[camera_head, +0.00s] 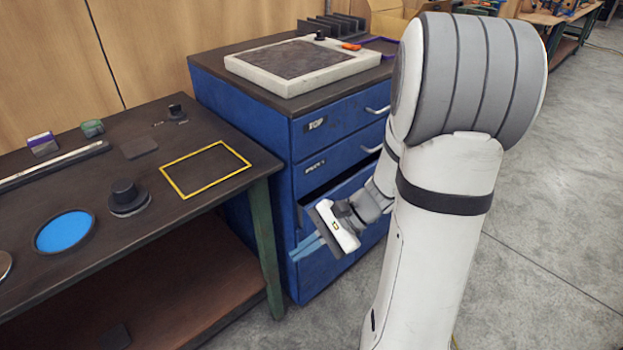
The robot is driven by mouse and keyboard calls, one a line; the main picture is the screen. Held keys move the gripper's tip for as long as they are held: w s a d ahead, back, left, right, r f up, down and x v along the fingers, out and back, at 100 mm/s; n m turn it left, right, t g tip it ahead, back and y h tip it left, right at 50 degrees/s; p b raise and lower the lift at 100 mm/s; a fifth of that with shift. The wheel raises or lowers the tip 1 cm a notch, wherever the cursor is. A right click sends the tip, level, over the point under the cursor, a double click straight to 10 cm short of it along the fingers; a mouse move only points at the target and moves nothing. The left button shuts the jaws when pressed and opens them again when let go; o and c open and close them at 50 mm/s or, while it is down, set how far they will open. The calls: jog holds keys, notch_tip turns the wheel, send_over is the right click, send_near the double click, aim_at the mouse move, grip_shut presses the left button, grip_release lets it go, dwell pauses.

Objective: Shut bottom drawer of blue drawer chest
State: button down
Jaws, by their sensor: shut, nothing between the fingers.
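The blue drawer chest (240,117) stands beside the workbench. Its top drawer (340,120) and the drawer below it (338,157) are flush with the body. Under them the bottom drawer (316,276) stands out, with a dark gap above its front. My gripper (306,246) is in front of the bottom drawer and is shut with nothing in it. My arm and wrist hide the right part of this drawer, including any handle. I cannot tell whether the fingertips touch the drawer front.
A dark workbench (120,190) with a green leg (267,250) stands close on the left. It holds a blue disc (65,232), a black knob (127,197) and a yellow outlined rectangle (205,169). A pale-framed slab (300,65) lies on the chest. Grey floor is clear at right.

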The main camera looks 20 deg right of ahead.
jog(key=w+d+f+m+t+h+b, duration=0.1)
jog(key=w+d+f+m+t, duration=0.2)
jog(key=d+f+m+t, duration=0.25)
jog(key=w+d+f+m+t+h, duration=0.25)
jog(key=d+m+t, duration=0.25)
jog(key=d+m, duration=0.3)
jog(key=w+d+f+m+t+h+b, duration=0.1)
jog(key=w+d+f+m+t, duration=0.25)
jog(key=d+m+t, duration=0.35)
jog(key=w+a+n+g, duration=0.1)
jog(key=w+a, duration=0.3)
jog(key=w, duration=0.8)
jog(key=shift+f+n+b, duration=0.35)
jog(key=shift+n+b, duration=0.1)
jog(key=shift+d+g+y, duration=0.1)
jog(key=shift+g+y, duration=0.15)
